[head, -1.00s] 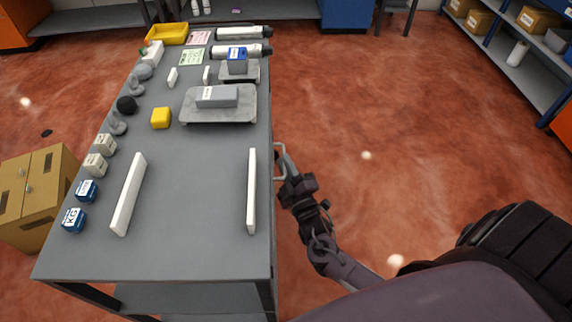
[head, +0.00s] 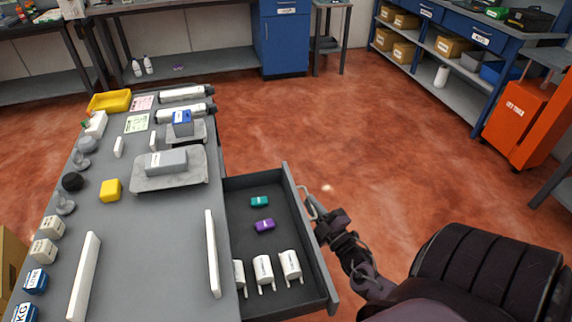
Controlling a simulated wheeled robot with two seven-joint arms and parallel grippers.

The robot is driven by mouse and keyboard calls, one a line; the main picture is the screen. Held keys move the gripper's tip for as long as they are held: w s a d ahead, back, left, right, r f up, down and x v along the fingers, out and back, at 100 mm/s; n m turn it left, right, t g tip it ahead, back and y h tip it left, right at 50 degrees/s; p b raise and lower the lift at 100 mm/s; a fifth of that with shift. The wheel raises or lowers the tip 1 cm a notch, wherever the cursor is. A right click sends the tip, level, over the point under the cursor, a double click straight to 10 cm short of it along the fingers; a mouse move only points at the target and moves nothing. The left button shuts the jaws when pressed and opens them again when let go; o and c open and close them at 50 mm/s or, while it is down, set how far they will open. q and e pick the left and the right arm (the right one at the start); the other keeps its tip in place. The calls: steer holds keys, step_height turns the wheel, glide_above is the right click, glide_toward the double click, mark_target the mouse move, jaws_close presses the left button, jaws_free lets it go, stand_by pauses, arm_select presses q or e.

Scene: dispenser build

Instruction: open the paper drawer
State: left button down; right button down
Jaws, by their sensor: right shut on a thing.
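The paper drawer (head: 290,222) is dark grey and stands pulled out from the right side of the grey table (head: 140,262). My right gripper (head: 313,207) is at the outer face of the drawer, shut on the drawer handle (head: 307,198). My left gripper is not in view.
The table holds two white bars (head: 212,252), a grey tray with a box (head: 193,180), a yellow cube (head: 110,189) and a yellow bin (head: 109,102). Open red floor (head: 390,150) lies to the right. An orange cabinet (head: 518,122) and blue shelving stand farther off.

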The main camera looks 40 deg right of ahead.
steer(key=s+d, duration=0.4)
steer(key=d, duration=0.3)
steer(key=shift+d, duration=0.4)
steer(key=shift+f, duration=0.1)
steer(key=c, duration=1.5)
jaws_free()
steer(key=shift+w, duration=0.1)
steer(key=b+v, duration=0.1)
steer(key=v, duration=0.6)
steer(key=shift+s, duration=0.45)
steer(key=shift+a, duration=0.1)
